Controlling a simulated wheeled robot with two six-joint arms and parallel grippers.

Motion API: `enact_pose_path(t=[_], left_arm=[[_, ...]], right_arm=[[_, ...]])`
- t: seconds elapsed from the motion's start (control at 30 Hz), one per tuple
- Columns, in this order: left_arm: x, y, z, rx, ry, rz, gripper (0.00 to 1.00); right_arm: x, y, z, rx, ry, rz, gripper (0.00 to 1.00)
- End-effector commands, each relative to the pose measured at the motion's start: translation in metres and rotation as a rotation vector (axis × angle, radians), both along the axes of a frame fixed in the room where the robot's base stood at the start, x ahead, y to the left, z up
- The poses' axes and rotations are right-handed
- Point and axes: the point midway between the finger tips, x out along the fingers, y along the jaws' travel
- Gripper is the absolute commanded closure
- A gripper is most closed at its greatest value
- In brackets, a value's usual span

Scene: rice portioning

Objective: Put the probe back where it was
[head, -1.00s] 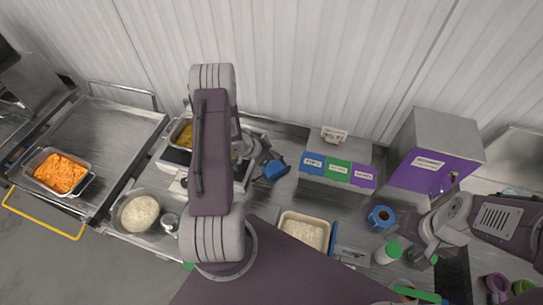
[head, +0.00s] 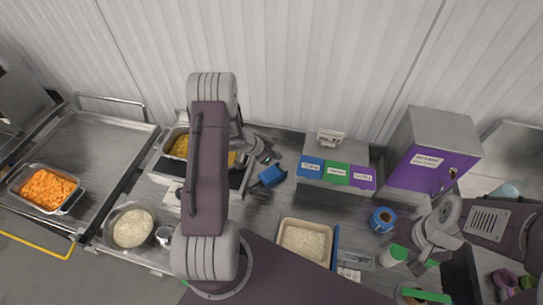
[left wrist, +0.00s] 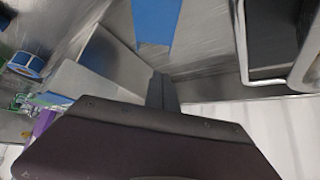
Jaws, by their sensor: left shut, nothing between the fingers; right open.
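I cannot make out the probe for certain in either view. My left gripper (head: 266,157) is shut and empty, close to a blue block-like object (head: 272,176) on the steel counter. In the left wrist view my left gripper's dark fingers (left wrist: 163,92) point toward the counter, and a blue surface (left wrist: 156,20) lies beyond them. My right gripper (head: 428,252) is open at the right, near a white bottle with a green lid (head: 393,255). My left arm hides part of the counter and of a pan of yellow food (head: 180,146).
A box with blue, green and purple labels (head: 336,172) stands at the back, beside a purple-fronted cabinet (head: 426,170). A rice tray (head: 283,226), a blue tape roll (head: 382,219) and a rice bowl (head: 110,244) stand nearer. An orange-food pan (head: 72,206) is far left.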

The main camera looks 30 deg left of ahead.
Motion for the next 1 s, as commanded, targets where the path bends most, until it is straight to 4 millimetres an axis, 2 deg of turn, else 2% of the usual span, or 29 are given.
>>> enact_pose_path(t=[0.23, 0.3, 0.5, 1.0], left_arm=[[0.028, -0.019, -0.042, -0.001, 0.002, -0.003, 1.0], [0.02, -0.012, -0.039, -0.001, 0.003, 0.005, 1.0], [-0.001, 0.0, -0.041, -0.001, 0.002, 0.002, 1.0], [-0.01, 0.007, -0.043, -0.002, 0.001, 0.002, 1.0]], right_arm=[[0.0, 0.0, 0.007, 0.0, 0.0, 0.0, 0.41], [0.0, 0.0, 0.015, 0.0, 0.0, 0.0, 0.41], [0.0, 0.0, 0.024, 0.0, 0.0, 0.0, 0.41], [0.0, 0.0, 0.024, 0.0, 0.0, 0.0, 0.41]])
